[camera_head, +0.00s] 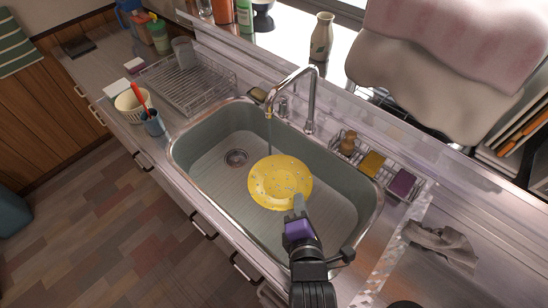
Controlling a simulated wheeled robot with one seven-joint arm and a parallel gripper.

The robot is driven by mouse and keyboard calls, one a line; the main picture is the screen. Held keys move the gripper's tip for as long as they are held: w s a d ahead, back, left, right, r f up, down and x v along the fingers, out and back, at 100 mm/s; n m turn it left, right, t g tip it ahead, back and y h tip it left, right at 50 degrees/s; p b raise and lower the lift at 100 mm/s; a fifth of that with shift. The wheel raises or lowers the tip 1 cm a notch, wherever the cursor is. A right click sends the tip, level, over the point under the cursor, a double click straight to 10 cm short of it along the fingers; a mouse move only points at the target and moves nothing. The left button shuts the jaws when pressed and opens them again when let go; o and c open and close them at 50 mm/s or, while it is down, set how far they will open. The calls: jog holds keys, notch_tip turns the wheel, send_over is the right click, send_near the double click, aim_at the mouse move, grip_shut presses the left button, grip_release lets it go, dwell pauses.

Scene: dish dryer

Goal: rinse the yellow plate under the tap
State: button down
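The yellow plate (272,186) is over the sink basin, its face turned up and toward me, with pale spots scattered on it. My gripper (299,203) reaches in from the lower right. It is at the plate's near right rim, with a finger lying over the edge, and looks shut on it. The far finger is hidden. The chrome tap (312,98) arches over the basin from the back edge. Its spout ends above the plate's far left side. A thin, faint stream of water (269,138) seems to fall from it to the plate's far edge.
The sink (205,185) has a drain (236,158) at left. A wire caddy (385,172) with sponges stands at the right rim. A dish rack (190,85), a bowl (132,103) and a blue cup (153,124) are left. A grey cloth (440,243) lies right.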

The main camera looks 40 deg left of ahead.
jog(key=shift+r, duration=0.15)
jog(key=s+d+r+p, duration=0.3)
jog(key=p, duration=0.2)
jog(key=shift+s+d+r, duration=0.15)
jog(key=shift+d+r, duration=0.2)
jog(key=shift+r, duration=0.05)
